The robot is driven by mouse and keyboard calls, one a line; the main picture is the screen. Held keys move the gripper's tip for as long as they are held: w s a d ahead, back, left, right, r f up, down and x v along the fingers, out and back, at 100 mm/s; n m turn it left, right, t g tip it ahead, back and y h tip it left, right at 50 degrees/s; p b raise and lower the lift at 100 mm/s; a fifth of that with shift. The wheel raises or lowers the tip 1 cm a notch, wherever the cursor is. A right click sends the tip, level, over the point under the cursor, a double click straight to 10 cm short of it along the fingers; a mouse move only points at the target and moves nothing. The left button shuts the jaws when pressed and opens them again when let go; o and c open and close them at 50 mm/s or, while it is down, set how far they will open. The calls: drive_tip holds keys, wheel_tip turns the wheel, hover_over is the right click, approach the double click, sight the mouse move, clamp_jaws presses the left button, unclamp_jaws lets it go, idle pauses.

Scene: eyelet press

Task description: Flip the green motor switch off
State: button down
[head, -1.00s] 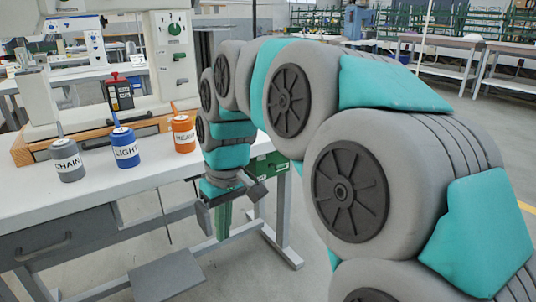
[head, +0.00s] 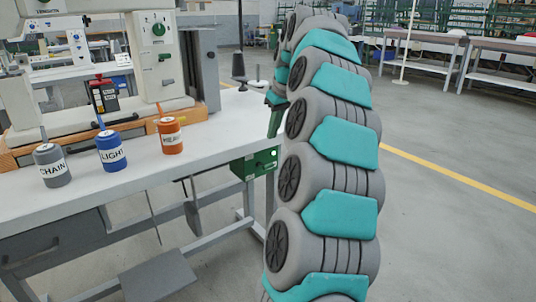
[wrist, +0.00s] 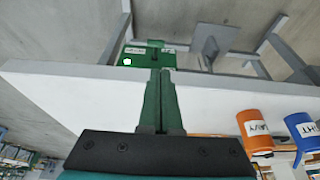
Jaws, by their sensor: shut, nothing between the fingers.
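The green motor switch box (head: 255,164) hangs under the right end of the white table, with a white round spot on its front. It also shows in the wrist view (wrist: 140,57), past the table edge, with small pale labels. The switch lever's position is too small to tell. My gripper (wrist: 160,72) has its green fingers together with nothing between them. The fingers point toward the box and overlap its near edge in the wrist view; I cannot tell whether they touch. In the head view the fingers (head: 275,122) are at the table's right end, above the box, partly hidden by my arm.
On the white table (head: 215,145) stand grey CHAIN (head: 51,166), blue LIGHT (head: 111,152) and orange HEAVY (head: 170,136) spools, before the press (head: 155,60). A treadle (head: 160,278) and table legs are below.

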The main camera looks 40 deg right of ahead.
sight(269, 165)
drive_tip(key=shift+d, duration=0.45)
drive_tip(key=x, duration=1)
drive_tip(key=shift+p, duration=0.4)
drive_tip(key=shift+s+f+t+b, duration=0.15)
drive_tip(key=shift+t+b, duration=0.15)
drive_tip(key=shift+b, duration=0.3)
